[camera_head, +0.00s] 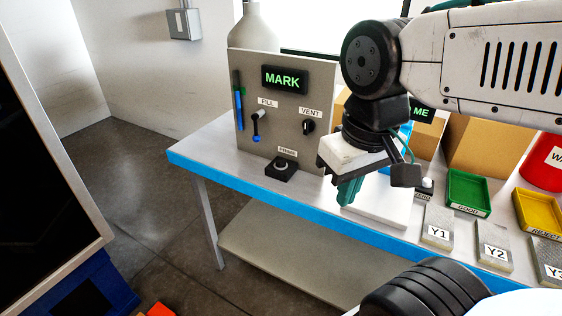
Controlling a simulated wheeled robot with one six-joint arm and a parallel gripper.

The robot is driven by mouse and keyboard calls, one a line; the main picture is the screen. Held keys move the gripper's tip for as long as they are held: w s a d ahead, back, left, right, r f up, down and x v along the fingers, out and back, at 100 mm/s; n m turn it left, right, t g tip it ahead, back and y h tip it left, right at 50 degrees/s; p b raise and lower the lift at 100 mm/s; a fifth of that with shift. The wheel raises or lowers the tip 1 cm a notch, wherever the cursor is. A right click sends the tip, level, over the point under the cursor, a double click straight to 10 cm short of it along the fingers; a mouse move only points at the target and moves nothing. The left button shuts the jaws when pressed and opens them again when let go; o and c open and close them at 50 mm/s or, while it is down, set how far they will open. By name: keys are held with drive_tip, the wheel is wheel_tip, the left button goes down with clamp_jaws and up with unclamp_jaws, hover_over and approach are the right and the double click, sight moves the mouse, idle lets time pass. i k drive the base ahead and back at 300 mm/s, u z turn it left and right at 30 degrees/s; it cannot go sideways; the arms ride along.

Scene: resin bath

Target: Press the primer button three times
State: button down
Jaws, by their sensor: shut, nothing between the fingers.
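The primer button (281,164) is a round button on a dark square base, under a label reading PRIME. It sits at the foot of a grey panel (283,130) on the table. My gripper (347,192) points down to the right of the button, apart from it. Its teal fingers are together with nothing between them. The button's top is in plain view, and I cannot tell whether it is pressed in.
The panel carries a MARK display (284,79), a FILL lever (257,125), a VENT knob (307,127) and a blue level tube (239,105). Right are a green tray (468,190), a yellow tray (539,213) and labelled blocks (438,230). The table's front-left corner is clear.

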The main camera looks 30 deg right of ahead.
sight(280, 163)
drive_tip(key=k, duration=1.3)
drive_tip(key=u, duration=0.75)
drive_tip(key=i, duration=1.55)
drive_tip(key=z, duration=0.4)
